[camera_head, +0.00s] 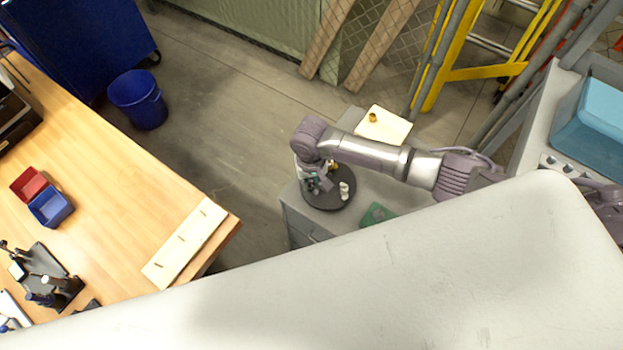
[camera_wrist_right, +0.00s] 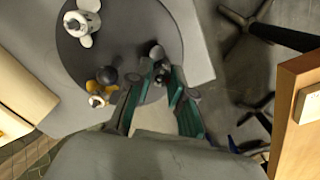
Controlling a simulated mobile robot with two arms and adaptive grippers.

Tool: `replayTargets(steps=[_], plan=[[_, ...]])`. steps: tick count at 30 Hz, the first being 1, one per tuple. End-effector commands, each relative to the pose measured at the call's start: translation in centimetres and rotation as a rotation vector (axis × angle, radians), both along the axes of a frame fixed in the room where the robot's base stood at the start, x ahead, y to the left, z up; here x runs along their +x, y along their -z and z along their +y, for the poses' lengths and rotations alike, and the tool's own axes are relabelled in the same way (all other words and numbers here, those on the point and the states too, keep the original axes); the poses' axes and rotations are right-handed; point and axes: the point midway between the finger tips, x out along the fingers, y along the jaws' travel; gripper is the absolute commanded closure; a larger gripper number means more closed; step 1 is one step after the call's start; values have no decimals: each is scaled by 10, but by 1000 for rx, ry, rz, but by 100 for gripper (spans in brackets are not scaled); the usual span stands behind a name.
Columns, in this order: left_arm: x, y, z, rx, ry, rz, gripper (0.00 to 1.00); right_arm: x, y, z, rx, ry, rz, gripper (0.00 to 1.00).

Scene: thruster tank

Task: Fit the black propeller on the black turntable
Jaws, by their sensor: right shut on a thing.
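The black turntable (camera_head: 325,201) is a dark round disc on a grey cabinet. It shows in the right wrist view (camera_wrist_right: 125,30) below my right gripper (camera_wrist_right: 158,82). My right gripper, also in the head view (camera_head: 318,186), is shut on a small dark piece that looks like the black propeller (camera_wrist_right: 157,53). The piece is over the turntable near its edge; I cannot tell whether it touches anything. A white unit (camera_wrist_right: 85,20) stands on the turntable. Beside the gripper is a unit with a black dome and gold parts (camera_wrist_right: 104,77). My left gripper is out of view.
A pale board (camera_head: 392,126) with a gold piece lies behind the turntable. A green item (camera_head: 377,214) is on the cabinet at right. The wooden table (camera_head: 120,185) at left holds red and blue bins (camera_head: 50,207). A blue bucket (camera_head: 138,99) stands on the floor.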

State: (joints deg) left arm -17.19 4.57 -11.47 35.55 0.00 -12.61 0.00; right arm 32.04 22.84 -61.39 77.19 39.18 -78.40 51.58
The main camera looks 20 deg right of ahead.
Motion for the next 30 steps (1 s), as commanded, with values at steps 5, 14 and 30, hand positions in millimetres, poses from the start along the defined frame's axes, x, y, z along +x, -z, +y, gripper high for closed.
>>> replayTargets(steps=[5,14,30], plan=[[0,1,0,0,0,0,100,0,2,0,0,0,0,94],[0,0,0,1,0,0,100,0,3,0,0,0,0,94],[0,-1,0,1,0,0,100,0,8,-1,-1,0,0,73]])
